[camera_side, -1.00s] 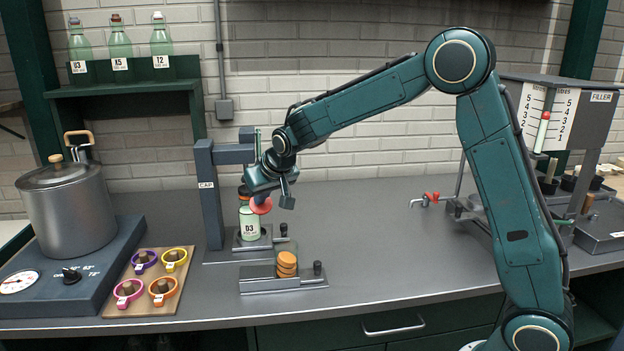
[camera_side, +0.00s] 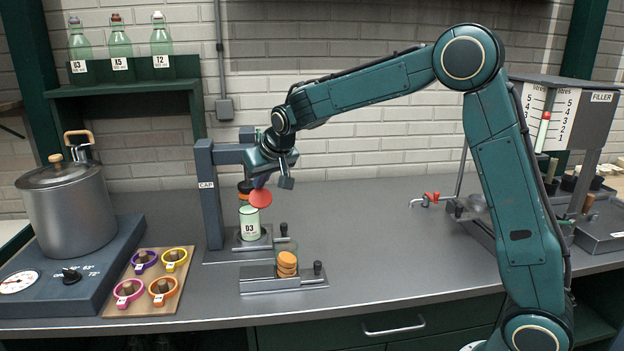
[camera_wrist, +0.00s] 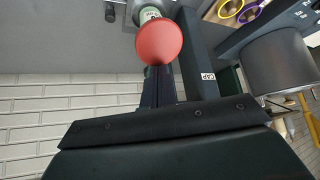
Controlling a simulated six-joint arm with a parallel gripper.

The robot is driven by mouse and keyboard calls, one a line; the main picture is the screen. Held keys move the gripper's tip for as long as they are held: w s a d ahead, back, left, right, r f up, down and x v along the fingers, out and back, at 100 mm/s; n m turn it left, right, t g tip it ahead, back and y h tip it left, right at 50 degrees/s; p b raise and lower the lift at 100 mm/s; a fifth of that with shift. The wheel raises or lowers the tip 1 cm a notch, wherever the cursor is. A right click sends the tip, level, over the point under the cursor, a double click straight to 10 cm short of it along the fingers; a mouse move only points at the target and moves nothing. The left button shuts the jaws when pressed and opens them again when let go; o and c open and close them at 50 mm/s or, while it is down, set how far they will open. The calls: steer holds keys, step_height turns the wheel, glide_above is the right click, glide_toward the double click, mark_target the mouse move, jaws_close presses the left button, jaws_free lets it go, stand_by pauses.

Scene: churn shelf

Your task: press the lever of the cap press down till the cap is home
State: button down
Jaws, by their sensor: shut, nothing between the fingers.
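The cap press (camera_side: 206,195) is a blue-grey column labelled CAP, with an arm reaching right. Its lever ends in a round red knob (camera_side: 261,198), which shows large in the wrist view (camera_wrist: 159,42). A pale green bottle (camera_side: 249,224) with a white label stands upright on the press base, behind and below the knob. Something dark and orange-brown sits at the bottle's top; whether the cap is seated cannot be told. My gripper (camera_side: 270,180) is shut and empty, just above the knob. Whether it touches the knob is unclear.
A holder (camera_side: 284,284) with a stack of orange caps stands in front of the press. A board with several coloured rings (camera_side: 143,260) and a steel pot (camera_side: 65,220) are at left. The filler (camera_side: 570,110) is at right. The counter between is clear.

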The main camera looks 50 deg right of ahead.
steer(key=shift+s+a+r, duration=0.2)
steer(key=shift+r, duration=0.45)
steer(key=shift+s+a+r, duration=0.15)
steer(key=shift+r, duration=0.45)
steer(key=shift+s+a+r, duration=0.2)
steer(key=shift+r, duration=0.45)
steer(key=shift+s+a+r, duration=0.2)
steer(key=shift+r, duration=0.45)
steer(key=shift+s+a+r, duration=0.2)
steer(key=shift+r, duration=0.4)
steer(key=shift+s+a+r, duration=0.2)
steer(key=shift+r, duration=0.65)
steer(key=shift+s+a+r, duration=0.1)
steer(key=shift+s+r, duration=0.05)
steer(key=shift+r, duration=0.75)
steer(key=shift+s+a+r, duration=0.1)
steer(key=shift+r, duration=0.9)
